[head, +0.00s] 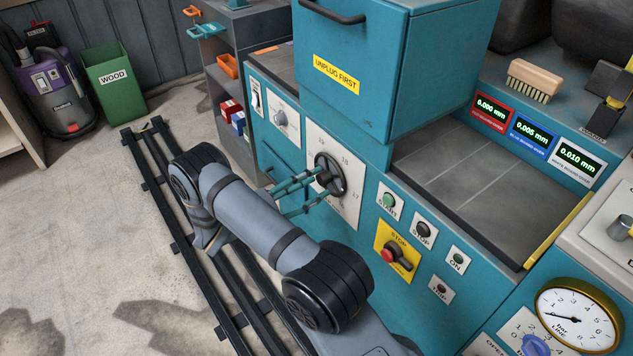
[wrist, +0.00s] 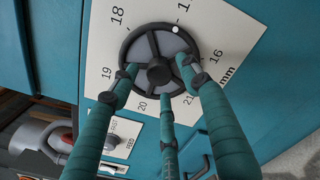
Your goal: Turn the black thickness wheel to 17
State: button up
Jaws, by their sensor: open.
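The black thickness wheel (head: 337,166) is on a white dial plate on the teal machine. In the wrist view the wheel (wrist: 135,36) has spokes, a hub and a white dot on its upper rim. The dot lies beside a number starting with 1, cut by the frame's top edge, between 18 and 16. The head view shows 17 at the plate's right. My gripper (head: 318,180) is open at the wheel, its three teal fingers reaching to it from the front. In the wrist view the fingertips (wrist: 160,80) overlap the wheel; I cannot tell whether they touch it.
A smaller knob (head: 282,118) on its own plate is left of the wheel. The start button (head: 388,200) and the red stop switch (head: 388,255) are to the right. My arm stands over dark floor rails (head: 168,215). A grey bed (head: 455,175) lies above the panel.

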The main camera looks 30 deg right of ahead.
jog(key=s+a, duration=0.1)
jog(key=a, duration=0.9)
jog(key=shift+s+a, duration=0.25)
jog(key=shift+s, duration=0.05)
jog(key=d, duration=0.4)
jog(key=w+d, duration=0.1)
jog(key=d, duration=0.7)
jog(key=shift+w+f, duration=0.1)
jog(key=shift+w, duration=0.3)
jog(key=shift+s+a+n, duration=0.1)
jog(key=shift+a+n, duration=0.2)
jog(key=shift+a, duration=0.75)
jog(key=shift+s+a, duration=0.1)
jog(key=shift+a, duration=0.35)
